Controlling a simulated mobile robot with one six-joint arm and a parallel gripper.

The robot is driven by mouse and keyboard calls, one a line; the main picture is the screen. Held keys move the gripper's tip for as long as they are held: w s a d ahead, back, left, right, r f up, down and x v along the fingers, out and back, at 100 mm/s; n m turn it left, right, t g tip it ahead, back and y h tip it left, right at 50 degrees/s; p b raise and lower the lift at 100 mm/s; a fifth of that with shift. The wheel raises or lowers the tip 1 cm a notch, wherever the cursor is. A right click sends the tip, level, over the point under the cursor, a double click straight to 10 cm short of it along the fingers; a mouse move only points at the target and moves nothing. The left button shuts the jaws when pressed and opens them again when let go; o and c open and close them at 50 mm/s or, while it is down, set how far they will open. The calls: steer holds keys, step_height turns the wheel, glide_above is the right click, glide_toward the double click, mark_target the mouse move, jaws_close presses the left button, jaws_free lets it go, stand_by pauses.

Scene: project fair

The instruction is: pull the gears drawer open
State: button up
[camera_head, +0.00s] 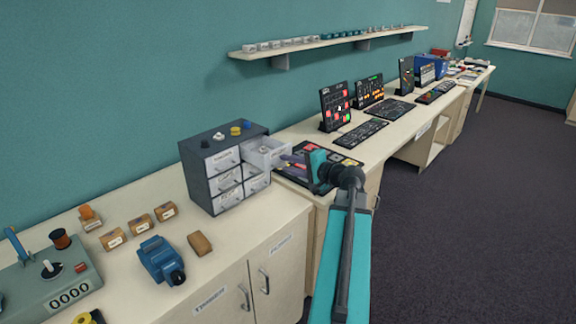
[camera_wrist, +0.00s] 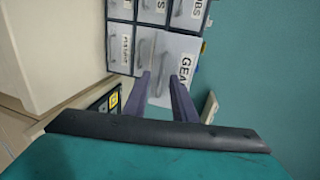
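The gears drawer (camera_wrist: 196,48) fills the middle of the wrist view, its label turned sideways. In the head view it is the top right drawer (camera_head: 268,152) of a small grey cabinet (camera_head: 212,178), and it stands partly out with its inside showing. My gripper (camera_wrist: 160,78) is at the drawer's front with its two purple fingers apart, one on each side of the grey handle (camera_wrist: 160,64). I cannot tell whether they touch the handle. In the head view my gripper (camera_head: 287,158) is just right of the drawer front.
The other drawers look shut. Small boxes and a blue device (camera_head: 160,260) stand on the left counter. Floor (camera_head: 470,220) at right is clear.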

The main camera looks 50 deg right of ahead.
steer(key=b+v, duration=0.3)
steer(key=v, duration=1)
steer(key=shift+s, duration=0.4)
steer(key=shift+r, duration=0.1)
